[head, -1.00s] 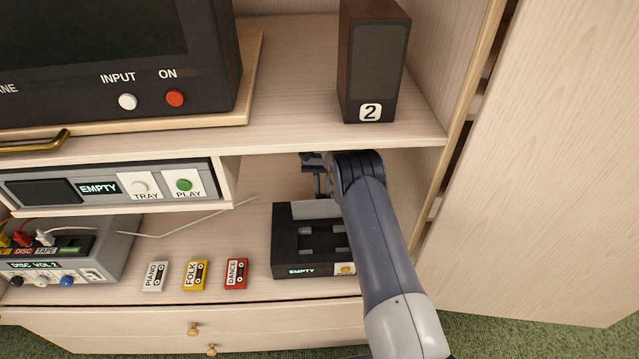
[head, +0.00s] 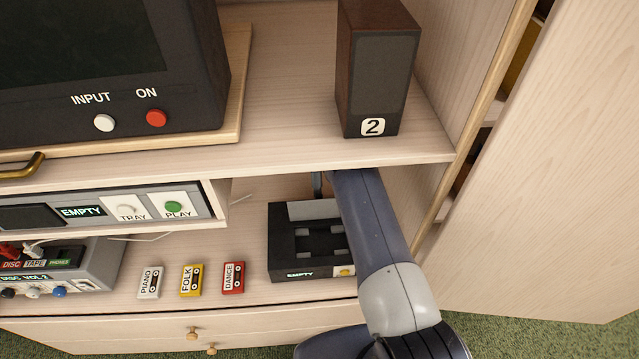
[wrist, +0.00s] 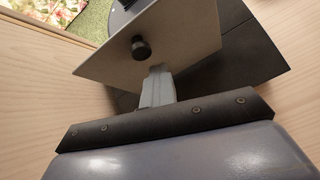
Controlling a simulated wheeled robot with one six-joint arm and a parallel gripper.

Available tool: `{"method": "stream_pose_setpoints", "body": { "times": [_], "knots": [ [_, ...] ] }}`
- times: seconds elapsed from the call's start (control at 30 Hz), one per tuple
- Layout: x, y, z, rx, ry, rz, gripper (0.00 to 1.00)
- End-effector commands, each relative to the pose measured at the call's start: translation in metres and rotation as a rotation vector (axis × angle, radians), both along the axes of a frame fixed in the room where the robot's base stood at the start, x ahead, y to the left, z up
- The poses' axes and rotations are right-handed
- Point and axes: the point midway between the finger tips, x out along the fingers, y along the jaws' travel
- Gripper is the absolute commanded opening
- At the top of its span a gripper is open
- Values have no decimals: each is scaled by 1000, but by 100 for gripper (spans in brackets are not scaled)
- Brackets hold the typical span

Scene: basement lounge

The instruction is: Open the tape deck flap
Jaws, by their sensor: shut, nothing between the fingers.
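The tape deck (head: 300,262) is a black box on the lower shelf, with a lit EMPTY label and a yellow button on its front. Its flap (head: 313,210) shows as a pale grey plate standing up at the rear, and the slotted top in front of it is uncovered. In the wrist view the flap (wrist: 185,35) is a large pale plate with a black knob (wrist: 140,48). My gripper (wrist: 160,75) is shut and empty, its tip at the flap's knob side; I cannot tell whether they touch. In the head view the gripper is mostly hidden behind the deck and under the upper shelf.
Three cassettes, PIANO (head: 149,282), FOLK (head: 191,280) and DANCE (head: 233,277), lie left of the deck. The upper shelf (head: 290,155) with a speaker (head: 377,75) overhangs my arm. A cabinet door (head: 560,170) stands open at the right.

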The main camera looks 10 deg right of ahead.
Motion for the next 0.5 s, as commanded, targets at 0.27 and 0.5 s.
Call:
{"method": "stream_pose_setpoints", "body": {
  "times": [0.27, 0.5],
  "knots": [
    [2, -2, 4, -3, -4, 0, 17],
    [2, -3, 5, -4, -5, 0, 36]
  ]
}}
